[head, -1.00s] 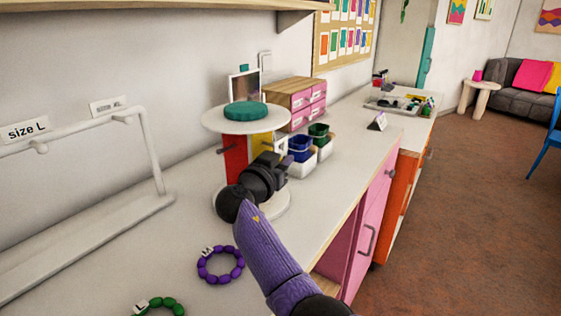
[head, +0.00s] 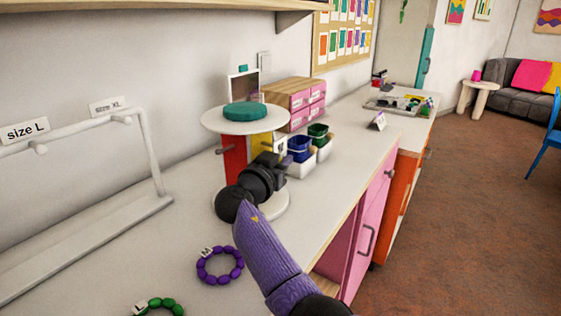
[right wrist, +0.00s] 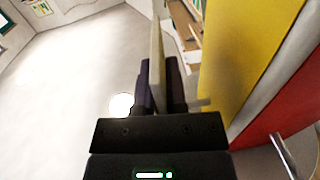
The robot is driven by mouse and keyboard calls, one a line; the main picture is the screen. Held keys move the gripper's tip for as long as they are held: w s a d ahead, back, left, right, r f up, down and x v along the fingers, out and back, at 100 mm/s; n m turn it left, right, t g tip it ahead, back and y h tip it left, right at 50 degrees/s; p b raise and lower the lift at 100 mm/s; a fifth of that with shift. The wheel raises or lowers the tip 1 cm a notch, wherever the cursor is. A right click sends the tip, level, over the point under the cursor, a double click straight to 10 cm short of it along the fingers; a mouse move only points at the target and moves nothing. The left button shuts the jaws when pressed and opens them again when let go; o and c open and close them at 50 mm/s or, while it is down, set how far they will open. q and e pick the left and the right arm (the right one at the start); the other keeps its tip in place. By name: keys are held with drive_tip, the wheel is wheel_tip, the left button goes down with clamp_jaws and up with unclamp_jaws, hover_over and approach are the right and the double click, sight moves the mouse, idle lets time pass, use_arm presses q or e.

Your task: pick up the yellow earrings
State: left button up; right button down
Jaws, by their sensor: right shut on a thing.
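A display stand with a white round top (head: 212,118) and coloured panels stands on the counter; its yellow panel (head: 262,140) and red panel (head: 235,160) face me. My right gripper (head: 276,160) is at the stand's right side, beside the yellow panel. It is shut on a thin pale card (right wrist: 157,50), seen nearly edge-on between the fingers in the right wrist view. A white card (head: 281,146) also shows above the fingers in the head view. I cannot make out yellow earrings on it. The yellow panel (right wrist: 240,60) and a peg are close right of the fingers. My left gripper is out of view.
Purple bracelet (head: 219,265) and green bracelet (head: 160,307) lie on the counter in front. A white rack (head: 150,150) stands at left. Blue bin (head: 300,148), green bin (head: 318,134) and pink drawers (head: 308,103) are behind the stand. The counter edge is at right.

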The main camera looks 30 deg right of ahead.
drive_tip(key=shift+r, duration=0.4)
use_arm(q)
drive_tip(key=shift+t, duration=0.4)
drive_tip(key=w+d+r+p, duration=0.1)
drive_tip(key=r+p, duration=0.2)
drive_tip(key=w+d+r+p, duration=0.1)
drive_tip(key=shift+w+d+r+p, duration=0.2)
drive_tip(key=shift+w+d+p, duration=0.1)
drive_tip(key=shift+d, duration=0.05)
use_arm(e)
drive_tip(key=s+d, duration=0.3)
drive_tip(key=s, duration=0.5)
drive_tip(key=s+d, duration=0.4)
drive_tip(key=s, duration=0.4)
drive_tip(key=shift+s+f, duration=0.15)
drive_tip(key=shift+s, duration=0.2)
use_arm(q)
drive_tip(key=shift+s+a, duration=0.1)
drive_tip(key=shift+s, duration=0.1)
